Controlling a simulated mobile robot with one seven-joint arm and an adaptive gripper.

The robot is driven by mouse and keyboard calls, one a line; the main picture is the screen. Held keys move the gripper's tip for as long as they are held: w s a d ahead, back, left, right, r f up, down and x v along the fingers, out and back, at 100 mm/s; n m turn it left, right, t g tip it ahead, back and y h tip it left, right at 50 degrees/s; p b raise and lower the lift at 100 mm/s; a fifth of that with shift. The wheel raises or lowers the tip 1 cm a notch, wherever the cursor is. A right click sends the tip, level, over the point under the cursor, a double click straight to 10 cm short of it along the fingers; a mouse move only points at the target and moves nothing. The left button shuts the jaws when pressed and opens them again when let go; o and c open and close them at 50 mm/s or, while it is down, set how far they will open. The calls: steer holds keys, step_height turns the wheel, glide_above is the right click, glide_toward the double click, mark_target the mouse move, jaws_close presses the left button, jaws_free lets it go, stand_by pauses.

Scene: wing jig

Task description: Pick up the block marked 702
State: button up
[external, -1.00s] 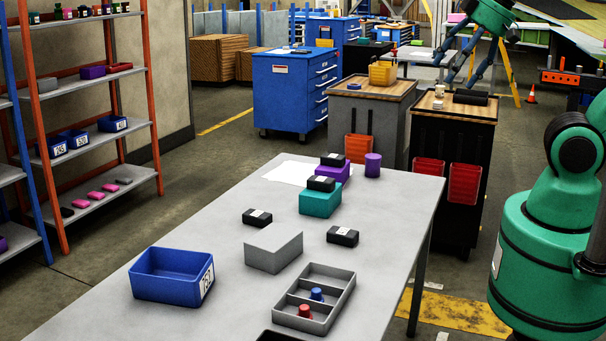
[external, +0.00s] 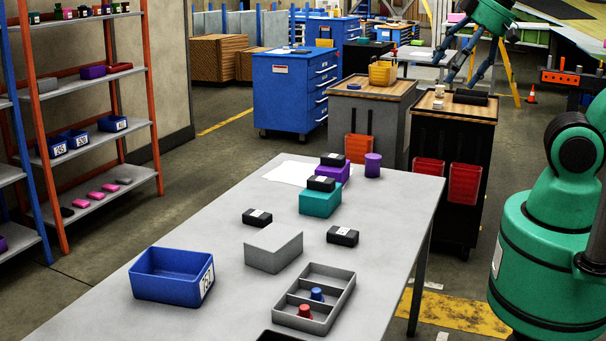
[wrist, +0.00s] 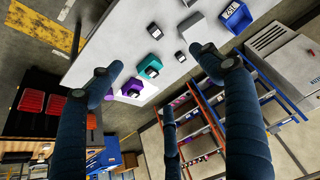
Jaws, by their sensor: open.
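Several black blocks with white labels are on the grey table; the labels are too small to read, so I cannot tell which is 702. One block (external: 257,217) lies left of the middle and another block (external: 342,236) lies to the right, both on the table top. A third block (external: 321,184) sits on a teal box (external: 320,203), and another block (external: 333,159) sits on a purple box (external: 338,172). My gripper (external: 468,68) is raised at the upper right, its blue fingers spread and empty. In the wrist view, its fingers (wrist: 158,62) frame the table from above.
A grey box (external: 273,248), a blue bin (external: 172,276) and a grey divided tray (external: 334,312) with a red and a blue peg stand on the near half. A purple cylinder (external: 373,165) stands at the far right. The table's left edge is clear.

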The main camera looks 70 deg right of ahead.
steer(key=shift+w, duration=0.15)
steer(key=g+p, duration=0.6)
glide_above(258, 212)
step_height(258, 212, down, 35)
steer(key=shift+d+f+m, duration=0.1)
steer(key=shift+f+m, duration=0.25)
steer(key=shift+m, duration=0.05)
steer(key=shift+f, duration=4.3)
